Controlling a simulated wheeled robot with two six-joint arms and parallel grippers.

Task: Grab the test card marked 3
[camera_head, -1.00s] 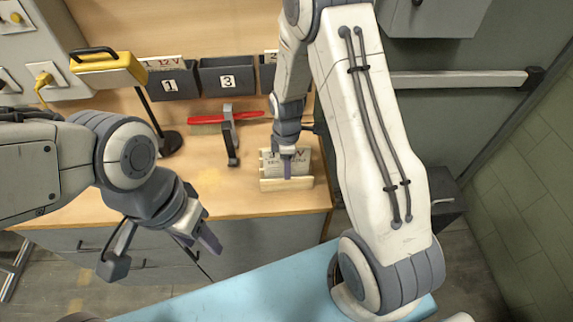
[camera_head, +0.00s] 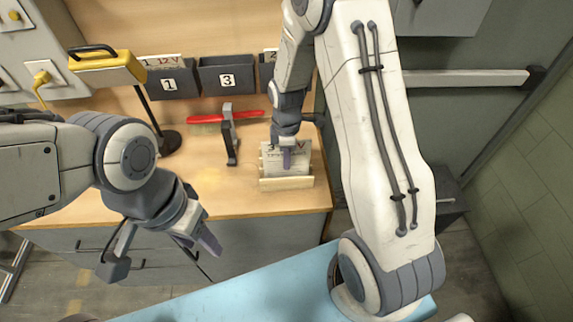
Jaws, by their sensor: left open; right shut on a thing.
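A pale test card (camera_head: 301,160) with printed text is at the slotted wooden stand (camera_head: 287,183) on the bench. I cannot tell whether the card's lower edge is still in the slot. The dark bin marked 3 (camera_head: 227,76) on the back wall shows no card above its rim. My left gripper (camera_head: 205,243) is open and empty, in front of the bench edge.
A bin marked 1 (camera_head: 173,83) holds a card; another bin (camera_head: 267,72) is partly hidden by my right arm. A red-handled tool on a stand (camera_head: 229,130) and a yellow lamp (camera_head: 108,70) stand on the bench. The front left of the bench is clear.

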